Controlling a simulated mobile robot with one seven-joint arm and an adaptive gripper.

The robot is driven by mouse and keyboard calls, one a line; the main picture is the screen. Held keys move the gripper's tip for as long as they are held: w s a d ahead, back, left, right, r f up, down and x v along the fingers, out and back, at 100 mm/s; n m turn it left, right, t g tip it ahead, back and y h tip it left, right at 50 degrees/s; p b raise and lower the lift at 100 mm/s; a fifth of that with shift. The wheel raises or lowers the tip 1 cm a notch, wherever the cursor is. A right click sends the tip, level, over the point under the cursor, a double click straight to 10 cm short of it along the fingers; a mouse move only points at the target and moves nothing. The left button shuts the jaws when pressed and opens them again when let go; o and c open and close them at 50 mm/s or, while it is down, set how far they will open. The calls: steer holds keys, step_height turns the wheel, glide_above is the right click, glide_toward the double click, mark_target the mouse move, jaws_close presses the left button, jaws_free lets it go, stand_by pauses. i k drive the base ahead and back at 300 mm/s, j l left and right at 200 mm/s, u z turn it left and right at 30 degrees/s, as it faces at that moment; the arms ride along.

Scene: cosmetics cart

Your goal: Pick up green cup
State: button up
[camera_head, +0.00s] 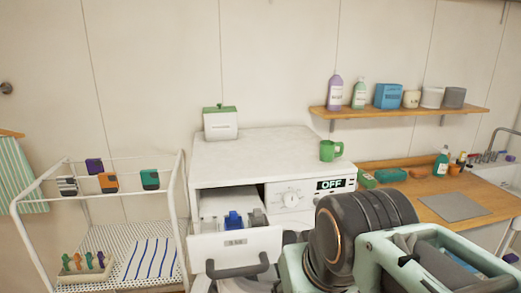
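The green cup (327,151) stands upright on the right end of the white washing machine's top (265,150), near its edge. Its handle points to the right. Part of my arm fills the lower right of the view, below and to the right of the cup. The fingertips of my gripper cannot be made out, and nothing is seen touching the cup.
A white box with a green lid (220,123) stands on the machine's left back. The machine's detergent drawer (235,242) is pulled out. A wall shelf (395,112) with bottles hangs at upper right. A wooden counter (480,205) lies right; a drying rack (185,200) stands left.

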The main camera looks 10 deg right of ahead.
mark_target(327, 148)
steer(key=i+l, duration=0.2)
steer(key=l, duration=0.15)
steer(key=i+l, duration=0.15)
steer(key=l, duration=0.15)
steer(key=i+l, duration=0.2)
steer(key=l, duration=0.15)
steer(key=i+l, duration=0.15)
steer(key=l, duration=0.2)
